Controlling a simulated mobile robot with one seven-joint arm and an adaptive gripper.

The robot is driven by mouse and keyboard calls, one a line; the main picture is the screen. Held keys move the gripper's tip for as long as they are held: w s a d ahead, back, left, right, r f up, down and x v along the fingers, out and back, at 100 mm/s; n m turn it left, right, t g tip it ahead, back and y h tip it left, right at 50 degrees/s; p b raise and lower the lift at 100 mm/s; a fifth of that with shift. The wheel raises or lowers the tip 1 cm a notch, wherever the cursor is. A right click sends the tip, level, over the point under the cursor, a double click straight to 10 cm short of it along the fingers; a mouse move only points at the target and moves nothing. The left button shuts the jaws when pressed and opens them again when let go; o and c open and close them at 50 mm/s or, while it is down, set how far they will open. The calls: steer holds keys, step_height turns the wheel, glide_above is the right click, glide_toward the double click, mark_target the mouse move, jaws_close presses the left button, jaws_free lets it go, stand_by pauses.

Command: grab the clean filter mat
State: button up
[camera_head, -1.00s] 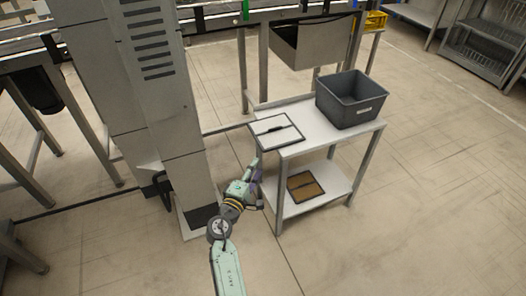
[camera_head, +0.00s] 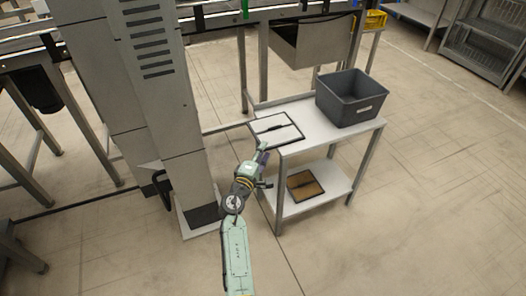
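The clean filter mat (camera_head: 272,124), white with a dark frame and a small dark bar across its middle, lies on the top shelf of the cart at its left end, its left edge reaching past the shelf. A brown filter mat (camera_head: 304,186) with a dark frame lies on the lower shelf. My gripper (camera_head: 262,150) is at the cart's left front corner, just in front of the white mat's near edge. It is small and seen from behind; whether its fingers are open, or touch the mat, I cannot tell.
A grey bin (camera_head: 351,98) stands on the right of the cart's top shelf (camera_head: 312,124). A tall grey cabinet (camera_head: 160,100) stands left of the cart. A conveyor frame with a metal chute (camera_head: 313,44) is behind. The floor right of the cart is clear.

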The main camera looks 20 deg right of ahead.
jaws_close()
stand_by(1.0)
step_height(320, 180, up, 2)
steer(key=shift+r+p, duration=0.25)
steer(key=shift+p, duration=0.8)
steer(key=s+a+r+p, duration=0.3)
steer(key=s+a+r, duration=0.2)
steer(key=s+a, duration=0.4)
steer(key=shift+s+a, duration=0.25)
steer(key=shift+s, duration=0.4)
